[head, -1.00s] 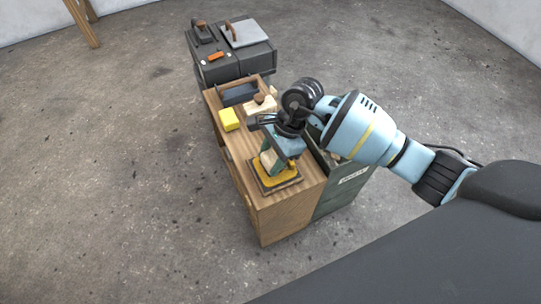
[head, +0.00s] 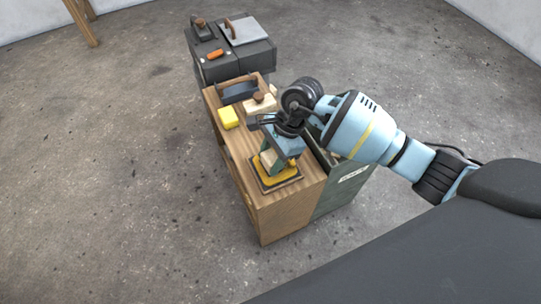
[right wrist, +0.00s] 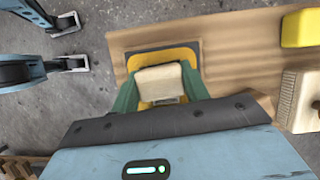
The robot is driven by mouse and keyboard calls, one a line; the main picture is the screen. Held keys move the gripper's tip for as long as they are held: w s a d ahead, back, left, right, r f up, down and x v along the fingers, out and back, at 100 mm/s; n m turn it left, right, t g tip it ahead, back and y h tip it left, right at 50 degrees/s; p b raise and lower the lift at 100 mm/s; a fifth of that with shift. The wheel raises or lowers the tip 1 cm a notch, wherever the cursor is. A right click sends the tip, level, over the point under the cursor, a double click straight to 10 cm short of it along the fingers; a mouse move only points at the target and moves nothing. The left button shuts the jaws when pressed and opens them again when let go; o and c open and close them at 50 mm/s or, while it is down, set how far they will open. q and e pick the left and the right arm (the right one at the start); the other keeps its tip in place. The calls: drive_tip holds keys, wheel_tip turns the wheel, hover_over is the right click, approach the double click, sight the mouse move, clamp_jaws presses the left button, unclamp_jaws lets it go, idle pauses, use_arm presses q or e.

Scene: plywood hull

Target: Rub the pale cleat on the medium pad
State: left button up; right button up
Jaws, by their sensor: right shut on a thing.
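The pale cleat (right wrist: 160,84) is a small cream block between the green fingers of my right gripper (right wrist: 160,90). In the head view the pale cleat (head: 268,158) is partly hidden by the fingers and the blue gripper body. Under it lies a yellow pad (head: 283,180) with a dark border, on the near end of a wooden cabinet top. The pad also shows around the cleat in the wrist view (right wrist: 187,52). The cleat is over the pad, at or just above its surface; I cannot tell contact.
A yellow block (head: 229,117), a wooden-knobbed pale brush-like tool (head: 260,104) and a dark tray (head: 239,95) stand farther back on the cabinet (head: 280,217). A green labelled bin (head: 341,193) adjoins its right side. A dark unit (head: 225,67) stands behind. Floor is clear to the left.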

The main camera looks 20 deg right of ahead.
drive_tip(key=shift+f, duration=0.15)
drive_tip(key=shift+s, duration=0.1)
drive_tip(key=shift+s+p, duration=0.5)
drive_tip(key=shift+s, duration=0.35)
drive_tip(key=shift+w+f+b, duration=0.15)
drive_tip(key=shift+w+b, duration=0.45)
drive_tip(key=shift+w, duration=0.2)
drive_tip(key=shift+w+b, duration=0.65)
drive_tip(key=shift+w, duration=0.35)
drive_tip(key=shift+s, duration=0.1)
